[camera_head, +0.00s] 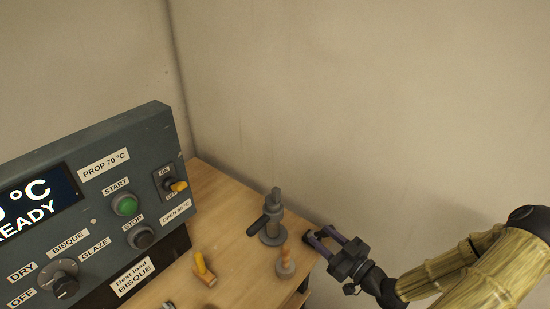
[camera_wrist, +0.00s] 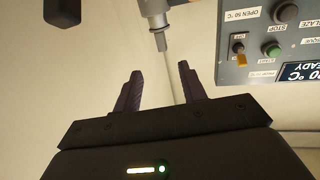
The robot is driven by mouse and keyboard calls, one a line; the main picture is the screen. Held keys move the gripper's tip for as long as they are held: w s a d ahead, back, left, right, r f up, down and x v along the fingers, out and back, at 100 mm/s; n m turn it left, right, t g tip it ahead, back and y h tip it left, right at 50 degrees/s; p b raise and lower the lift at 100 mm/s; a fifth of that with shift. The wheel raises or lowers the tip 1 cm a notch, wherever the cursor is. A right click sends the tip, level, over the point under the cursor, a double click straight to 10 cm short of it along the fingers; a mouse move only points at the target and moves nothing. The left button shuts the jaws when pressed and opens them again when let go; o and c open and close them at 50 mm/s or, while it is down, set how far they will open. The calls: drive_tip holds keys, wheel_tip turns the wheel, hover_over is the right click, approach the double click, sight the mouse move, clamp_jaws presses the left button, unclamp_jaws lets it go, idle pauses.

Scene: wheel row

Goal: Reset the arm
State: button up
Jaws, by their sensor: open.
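My gripper (camera_head: 336,241) is at the right of the table in the head view, at the end of my arm. Its two fingers are spread apart with nothing between them. In the wrist view the fingers (camera_wrist: 159,90) point up the picture, with empty space between the tips. A grey upright fixture with a dark side handle (camera_head: 271,218) stands to the left of the gripper in the head view. A small grey-based piece with an orange top (camera_head: 285,263) stands just left of the gripper; I cannot tell the exact gap.
A dark control panel (camera_head: 85,190) with a display, green START button (camera_head: 124,205), STOP button (camera_head: 142,237), yellow-tipped switch (camera_head: 177,186) and mode dial (camera_head: 62,283) stands at the left. A yellow-handled piece (camera_head: 203,268) is on the wooden table (camera_head: 225,195). Walls close the back.

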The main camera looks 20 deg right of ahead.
drive_tip(key=w+a+f+n+g+h, duration=0.1)
drive_tip(key=w+a+f+g+h, duration=0.15)
drive_tip(key=f+g, duration=0.4)
drive_tip(key=s+a+r+m+g+h+p, duration=0.1)
drive_tip(key=s+a+r+m+g+h, duration=0.1)
drive_tip(key=r, duration=0.5)
drive_tip(key=s+a+r+m+g+h+p, duration=0.1)
drive_tip(key=s+a+r+m+g+h, duration=0.2)
drive_tip(key=s+a+r+m+g, duration=0.1)
drive_tip(key=s+a+r+g, duration=0.1)
drive_tip(key=s+a+r, duration=0.1)
drive_tip(key=a+r, duration=0.1)
drive_tip(key=shift+s+a, duration=0.2)
drive_tip(key=shift+s, duration=0.1)
